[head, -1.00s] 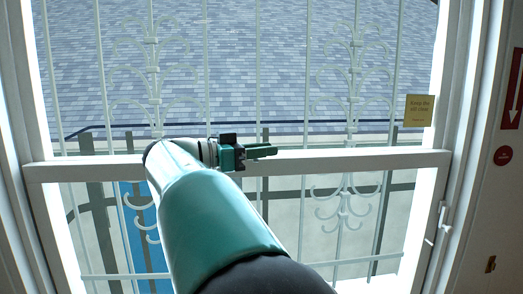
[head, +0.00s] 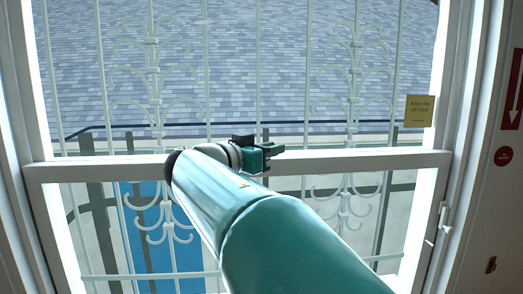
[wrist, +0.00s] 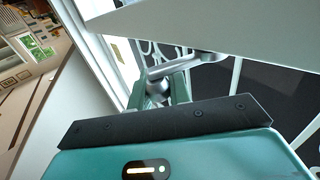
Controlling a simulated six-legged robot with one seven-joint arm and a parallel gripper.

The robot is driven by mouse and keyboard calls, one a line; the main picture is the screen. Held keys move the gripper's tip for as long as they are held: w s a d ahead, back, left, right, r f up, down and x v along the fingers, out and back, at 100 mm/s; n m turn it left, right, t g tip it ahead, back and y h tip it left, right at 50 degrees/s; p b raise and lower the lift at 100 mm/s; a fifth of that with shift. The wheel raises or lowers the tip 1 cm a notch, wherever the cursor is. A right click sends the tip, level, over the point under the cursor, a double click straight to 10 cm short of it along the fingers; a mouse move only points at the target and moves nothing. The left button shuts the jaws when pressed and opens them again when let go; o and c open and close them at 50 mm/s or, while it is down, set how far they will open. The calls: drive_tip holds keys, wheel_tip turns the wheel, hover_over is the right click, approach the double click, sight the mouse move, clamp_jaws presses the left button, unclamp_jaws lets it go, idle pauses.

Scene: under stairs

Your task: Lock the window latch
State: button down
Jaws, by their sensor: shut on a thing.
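The window latch is a grey metal piece in the wrist view, with a rounded pivot and a lever arm (wrist: 192,61) reaching right along the white rail. My gripper (wrist: 166,88) has its teal fingers shut on the latch at the pivot end of the lever. In the head view my gripper (head: 268,153) is at the window's white middle rail (head: 350,161), near its centre, with its fingers pointing right. My gripper and arm hide the latch there.
Pale scrolled bars (head: 352,100) stand behind the glass. A yellow note (head: 419,111) is on the right side of the window. A white handle (head: 443,217) is on the right frame. A red arrow sign (head: 513,95) is on the right wall.

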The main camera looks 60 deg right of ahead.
drive_tip(key=shift+w+d+n+t+y, duration=0.2)
drive_tip(key=shift+d+n+t+y, duration=0.55)
drive_tip(key=shift+n+t, duration=1.4)
drive_tip(key=shift+w+d+n+t+y, duration=0.2)
drive_tip(key=shift+d+n+t+y, duration=0.9)
drive_tip(key=shift+t, duration=1.9)
drive_tip(key=shift+w+d+n+t+y, duration=0.2)
drive_tip(key=shift+d+n+t+y, duration=0.25)
drive_tip(key=shift+n+t, duration=1.85)
drive_tip(key=shift+w+d+t+y, duration=0.1)
drive_tip(key=shift+d+t+y, duration=0.15)
drive_tip(key=shift+t+y, duration=0.4)
drive_tip(key=shift+w+d+n+t+y, duration=0.1)
drive_tip(key=shift+w+n+t+y, duration=0.1)
drive_tip(key=shift+n+t+y, duration=0.35)
drive_tip(key=shift+w+d+n+t+y, duration=0.1)
drive_tip(key=shift+w+n+t+y, duration=0.05)
drive_tip(key=shift+n+t+y, duration=0.4)
drive_tip(key=c, duration=1.3)
unclamp_jaws()
drive_tip(key=shift+w, duration=0.1)
